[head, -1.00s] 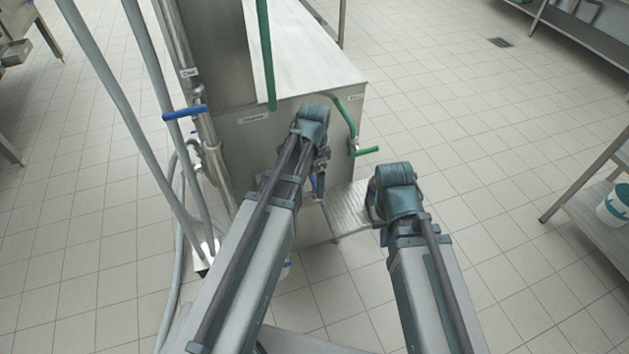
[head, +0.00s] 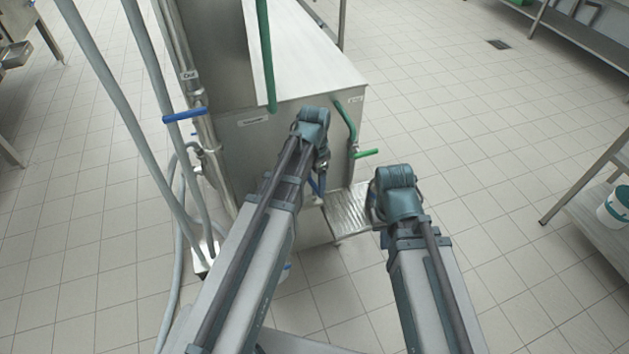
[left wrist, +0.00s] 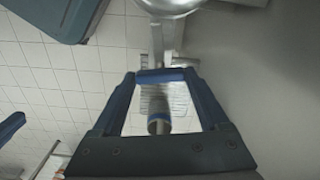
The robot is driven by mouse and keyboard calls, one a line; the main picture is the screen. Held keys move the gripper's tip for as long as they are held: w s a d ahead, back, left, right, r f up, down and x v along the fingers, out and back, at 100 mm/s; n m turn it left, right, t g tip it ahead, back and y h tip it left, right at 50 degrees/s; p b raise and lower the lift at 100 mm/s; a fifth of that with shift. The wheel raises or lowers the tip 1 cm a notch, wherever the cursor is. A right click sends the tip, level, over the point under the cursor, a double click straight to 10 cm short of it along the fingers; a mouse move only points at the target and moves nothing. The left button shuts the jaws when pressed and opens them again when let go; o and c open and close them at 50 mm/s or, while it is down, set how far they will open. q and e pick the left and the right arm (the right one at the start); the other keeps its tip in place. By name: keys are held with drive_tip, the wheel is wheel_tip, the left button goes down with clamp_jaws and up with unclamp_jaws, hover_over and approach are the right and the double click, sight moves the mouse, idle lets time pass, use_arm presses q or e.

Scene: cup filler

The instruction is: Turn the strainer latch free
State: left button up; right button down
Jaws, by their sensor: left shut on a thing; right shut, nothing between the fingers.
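My left gripper (left wrist: 160,77) is in the left wrist view, its blue fingers closing in around a small metal part with a blue band. I take this part to be the strainer latch (left wrist: 158,104); it lies below a round metal fitting (left wrist: 172,6). In the head view my left gripper (head: 318,186) is beside the front of the steel machine (head: 285,130), mostly hidden by its own wrist. My right gripper (head: 380,232) is to the right of the metal step, apart from the machine; its wrist hides most of the fingers.
A ribbed metal step (head: 348,210) juts out under the machine front. A green-handled valve (head: 366,154) is just right of my left wrist. A blue lever (head: 185,115) and grey hoses are at left. A shelf with a bucket (head: 616,205) stands at far right. Tiled floor between is clear.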

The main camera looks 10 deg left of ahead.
use_arm(q)
drive_tip(key=n, duration=0.4)
drive_tip(key=shift+n, duration=0.3)
drive_tip(key=n, duration=0.3)
drive_tip(key=shift+n, duration=0.4)
drive_tip(key=n, duration=0.4)
drive_tip(key=shift+n, duration=1.7)
drive_tip(key=o, duration=1.2)
drive_tip(key=shift+o, duration=0.2)
drive_tip(key=shift+r, duration=0.1)
